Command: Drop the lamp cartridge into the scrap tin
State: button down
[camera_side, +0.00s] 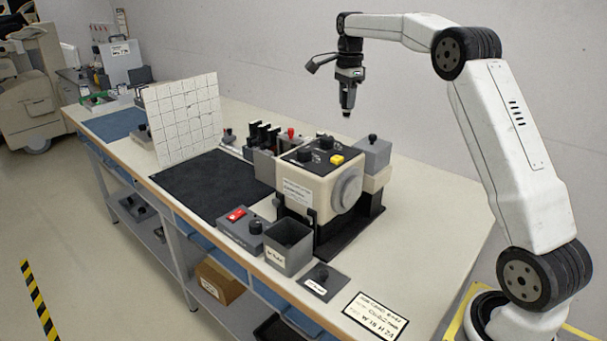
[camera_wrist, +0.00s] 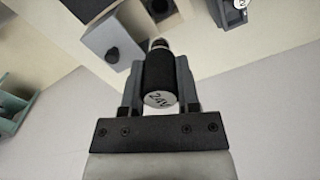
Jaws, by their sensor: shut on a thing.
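My gripper (camera_side: 348,92) hangs high above the bench, pointing down, above the beige housing. In the wrist view my gripper (camera_wrist: 160,82) is shut on the lamp cartridge (camera_wrist: 160,78), a black cylinder with a pale end cap marked "24V". The cartridge sits between the two fingers, and its far tip points away from the camera. In the side view the cartridge (camera_side: 347,110) is only a small dark end under the jaws. The scrap tin seems to be the open grey square box (camera_side: 275,262) at the bench's front edge, left of and below my gripper. Its label is too small to read.
The beige housing (camera_side: 345,192) with knobs and a yellow button stands behind the box. A grey block (camera_side: 373,155) with a black knob is at its right. A red-switch control box (camera_side: 240,230), a black mat (camera_side: 205,185) and an upright grid panel (camera_side: 185,118) are to the left.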

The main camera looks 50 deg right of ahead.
jog(key=shift+a+r, duration=0.15)
jog(key=shift+r, duration=0.65)
jog(key=a, duration=1.4)
send_over(293, 220)
jog(key=s+a, duration=0.2)
jog(key=shift+a+f, duration=0.1)
jog(key=shift+f, duration=8)
jog(key=shift+f, duration=0.1)
jog(key=shift+f, duration=2.85)
